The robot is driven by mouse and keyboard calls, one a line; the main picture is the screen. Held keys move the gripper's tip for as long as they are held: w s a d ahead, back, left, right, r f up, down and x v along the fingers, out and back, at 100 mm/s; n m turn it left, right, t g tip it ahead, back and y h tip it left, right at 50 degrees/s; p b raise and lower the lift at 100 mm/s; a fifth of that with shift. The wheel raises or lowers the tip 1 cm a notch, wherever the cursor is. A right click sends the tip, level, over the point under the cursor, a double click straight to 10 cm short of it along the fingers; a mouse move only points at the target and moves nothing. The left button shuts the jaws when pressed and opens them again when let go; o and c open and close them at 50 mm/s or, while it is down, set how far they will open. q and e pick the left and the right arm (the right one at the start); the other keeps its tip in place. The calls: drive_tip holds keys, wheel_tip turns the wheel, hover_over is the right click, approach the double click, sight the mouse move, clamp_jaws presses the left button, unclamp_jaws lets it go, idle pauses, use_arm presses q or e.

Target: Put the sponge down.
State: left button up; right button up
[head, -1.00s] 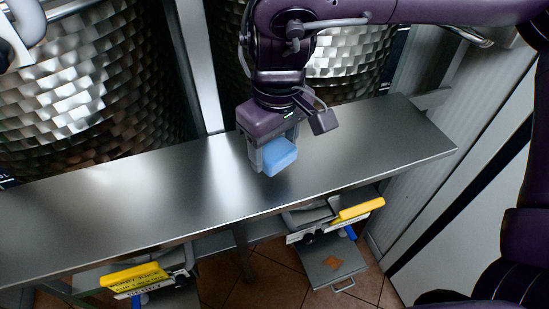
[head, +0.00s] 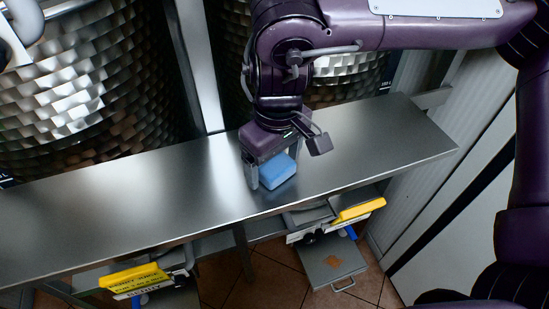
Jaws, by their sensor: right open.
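The blue sponge (head: 278,171) is at the steel shelf (head: 190,187), near its front edge. My right gripper (head: 273,176) points down over the sponge, with one finger on each side of it. The gripper is open, and the sponge appears to rest on the steel surface between the fingers. The gripper's body hides part of the sponge's back and top.
Large textured metal tanks (head: 80,90) stand behind the shelf. Below it are two scale-like devices with yellow parts (head: 358,210) (head: 133,277). The shelf is clear left and right of the sponge. A pale panel (head: 465,190) stands at the right.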

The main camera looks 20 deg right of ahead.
sight(277, 164)
wheel_tip(277, 164, up, 12)
drive_tip(key=shift+s+r, duration=0.2)
drive_tip(key=shift+s, duration=0.1)
idle(0.3)
drive_tip(key=shift+d+r+p, duration=0.1)
drive_tip(key=shift+p, duration=0.25)
